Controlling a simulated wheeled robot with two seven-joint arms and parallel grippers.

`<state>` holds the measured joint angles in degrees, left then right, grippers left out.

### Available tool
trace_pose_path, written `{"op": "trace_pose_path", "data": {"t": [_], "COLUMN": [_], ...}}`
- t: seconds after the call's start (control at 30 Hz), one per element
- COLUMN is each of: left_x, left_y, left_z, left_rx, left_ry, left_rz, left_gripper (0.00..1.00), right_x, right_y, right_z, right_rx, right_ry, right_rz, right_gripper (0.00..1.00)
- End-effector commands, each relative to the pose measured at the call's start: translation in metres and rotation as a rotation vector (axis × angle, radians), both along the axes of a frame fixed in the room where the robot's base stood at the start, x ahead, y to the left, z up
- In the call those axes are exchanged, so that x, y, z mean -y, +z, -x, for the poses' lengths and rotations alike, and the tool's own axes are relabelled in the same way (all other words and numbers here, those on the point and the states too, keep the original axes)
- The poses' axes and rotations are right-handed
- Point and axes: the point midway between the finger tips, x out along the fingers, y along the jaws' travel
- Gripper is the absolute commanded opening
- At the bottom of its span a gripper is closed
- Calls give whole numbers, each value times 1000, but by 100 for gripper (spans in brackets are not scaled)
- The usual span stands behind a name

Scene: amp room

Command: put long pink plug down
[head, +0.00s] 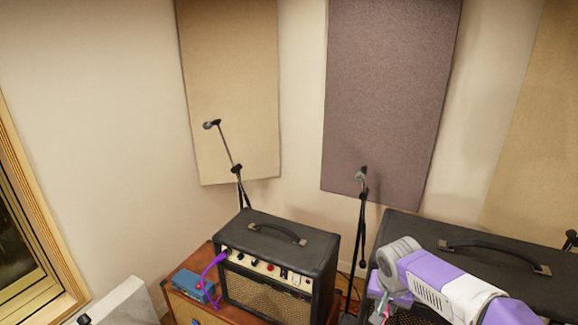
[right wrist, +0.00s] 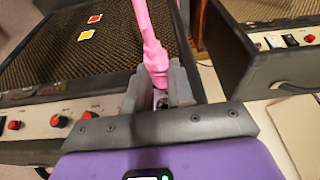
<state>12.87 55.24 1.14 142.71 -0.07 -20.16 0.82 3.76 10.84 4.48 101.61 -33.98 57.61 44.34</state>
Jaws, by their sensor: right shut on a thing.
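The long pink plug (right wrist: 152,40) is held between the fingers of my right gripper (right wrist: 160,92) in the right wrist view. It points away from the gripper, over a dark speaker grille. In the head view my right gripper (head: 380,303) is at the lower right, in front of the large black amp. My left gripper does not show.
A large black amp (head: 515,282) is at right. Microphone stands (head: 361,215) rise behind. Two coloured squares (right wrist: 90,27) lie on the grille.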

Motion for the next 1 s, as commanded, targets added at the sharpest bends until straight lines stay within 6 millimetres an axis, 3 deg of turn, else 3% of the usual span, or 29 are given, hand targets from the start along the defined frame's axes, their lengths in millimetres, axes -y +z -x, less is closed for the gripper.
{"op": "trace_pose_path", "data": {"t": [0.17,0.3,0.4,0.5,0.7,1.0], "left_x": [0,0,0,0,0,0], "left_y": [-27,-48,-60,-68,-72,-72], "left_z": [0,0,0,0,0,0], "left_rx": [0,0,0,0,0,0], "left_ry": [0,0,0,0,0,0], "left_rz": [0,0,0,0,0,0], "left_gripper": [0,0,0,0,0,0], "right_x": [-19,-48,-71,-89,-103,-105], "right_y": [-87,-162,-205,-233,-253,-255], "right_z": [3,16,31,47,61,64], "right_rx": [-14,-14,-12,-9,-3,-2], "right_ry": [116,270,377,459,520,526], "right_rz": [-2,-3,-4,-3,1,0], "right_gripper": [0,0,0,0,0,0]}}
